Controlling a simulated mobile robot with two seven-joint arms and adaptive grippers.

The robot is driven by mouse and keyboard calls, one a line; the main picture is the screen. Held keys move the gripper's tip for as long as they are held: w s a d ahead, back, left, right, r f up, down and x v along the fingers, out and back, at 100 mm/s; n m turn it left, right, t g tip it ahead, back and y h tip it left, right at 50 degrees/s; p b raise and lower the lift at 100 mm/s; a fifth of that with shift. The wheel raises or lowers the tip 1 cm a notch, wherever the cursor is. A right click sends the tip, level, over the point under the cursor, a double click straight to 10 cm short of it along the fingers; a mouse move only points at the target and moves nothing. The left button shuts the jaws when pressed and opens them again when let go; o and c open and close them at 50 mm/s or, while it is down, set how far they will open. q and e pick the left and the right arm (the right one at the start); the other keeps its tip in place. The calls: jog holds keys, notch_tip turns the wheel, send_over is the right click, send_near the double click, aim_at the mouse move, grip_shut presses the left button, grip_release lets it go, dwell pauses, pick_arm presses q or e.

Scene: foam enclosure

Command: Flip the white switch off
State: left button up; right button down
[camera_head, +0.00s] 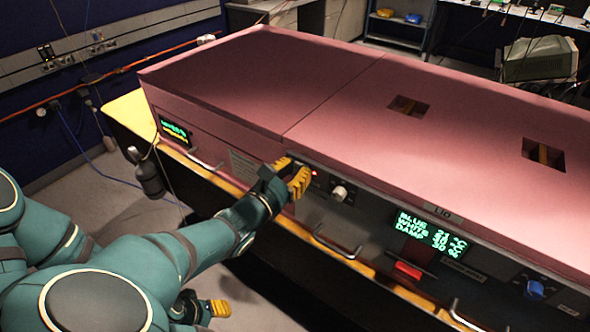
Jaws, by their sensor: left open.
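A pale round knob (340,193) sits on the dark front panel of the pink foam box, with a small lit red light (314,173) to its left. I cannot make out the white switch clearly; the gripper covers the panel just left of the light. My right gripper (289,180), with yellow finger pads, is at that part of the panel. Whether its fingers touch anything, or how far apart they are, I cannot tell. My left gripper (206,308) is open, low at the bottom, in front of the box and partly hidden by an arm.
The pink foam box (330,95) stands on a yellow-edged table (132,112). Its front carries a green-lit display (431,231), a red block (408,270), a blue knob (535,290) and protruding handles (337,243). A dark bottle (149,175) hangs at the left corner.

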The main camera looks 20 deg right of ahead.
jog(key=shift+f+t+h, duration=0.1)
jog(key=shift+t+h, duration=0.4)
jog(key=shift+h, duration=0.1)
jog(key=shift+t+h, duration=0.6)
jog(key=shift+h, duration=0.1)
jog(key=c, duration=0.8)
grip_release()
jog(key=shift+f, duration=0.1)
jog(key=shift+s+a, duration=0.1)
jog(key=v, duration=0.7)
jog(key=shift+s+f, duration=0.1)
